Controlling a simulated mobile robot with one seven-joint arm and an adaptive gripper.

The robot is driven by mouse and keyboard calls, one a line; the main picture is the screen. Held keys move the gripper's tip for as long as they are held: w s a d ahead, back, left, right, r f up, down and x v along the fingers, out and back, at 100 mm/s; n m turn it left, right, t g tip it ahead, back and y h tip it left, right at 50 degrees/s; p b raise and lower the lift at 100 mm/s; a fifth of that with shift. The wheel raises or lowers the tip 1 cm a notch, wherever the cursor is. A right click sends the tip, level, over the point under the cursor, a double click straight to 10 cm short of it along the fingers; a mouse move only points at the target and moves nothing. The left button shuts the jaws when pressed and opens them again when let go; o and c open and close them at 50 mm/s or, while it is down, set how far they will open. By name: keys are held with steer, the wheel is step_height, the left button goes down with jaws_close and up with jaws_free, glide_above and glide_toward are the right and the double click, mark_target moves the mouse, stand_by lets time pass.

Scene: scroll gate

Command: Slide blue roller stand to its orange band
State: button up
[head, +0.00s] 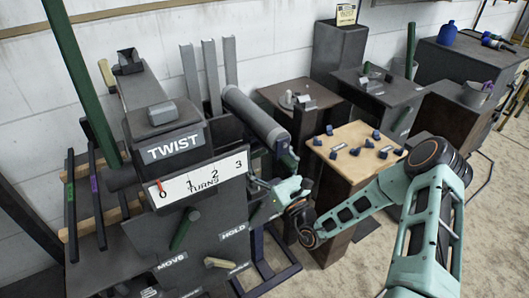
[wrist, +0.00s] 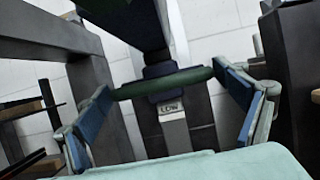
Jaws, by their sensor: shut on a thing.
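My gripper (head: 286,188) is at the right side of the dark TWIST machine, below the end of the grey roller (head: 255,118). In the wrist view, my gripper (wrist: 166,88) has its two blue-padded fingers at either end of a green crosspiece (wrist: 165,84), shut on it. The crosspiece sits on a dark blue post (wrist: 160,69), with a LOW label (wrist: 168,106) just behind or below it. Dark blue legs of the stand (head: 270,264) show on the floor in the head view. I cannot make out an orange band.
The TWIST machine (head: 175,148) carries a white TURNS scale (head: 200,184) with an orange-red pointer near 0, and HOLD and MOVE labels. A wooden-topped stand (head: 340,139) with several small dark blue parts is right of my gripper. Bare floor (head: 485,235) lies at right.

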step_height(320, 180, up, 5)
steer(key=p, duration=0.3)
steer(key=shift+w+d+f, duration=0.1)
steer(key=shift+f, duration=0.15)
steer(key=o, duration=1.4)
steer(key=shift+f, duration=0.1)
steer(key=shift+f, duration=0.1)
steer(key=shift+s+d+f, duration=0.15)
steer(key=shift+s, duration=0.2)
steer(key=v, duration=1.1)
steer(key=shift+s+d, duration=0.1)
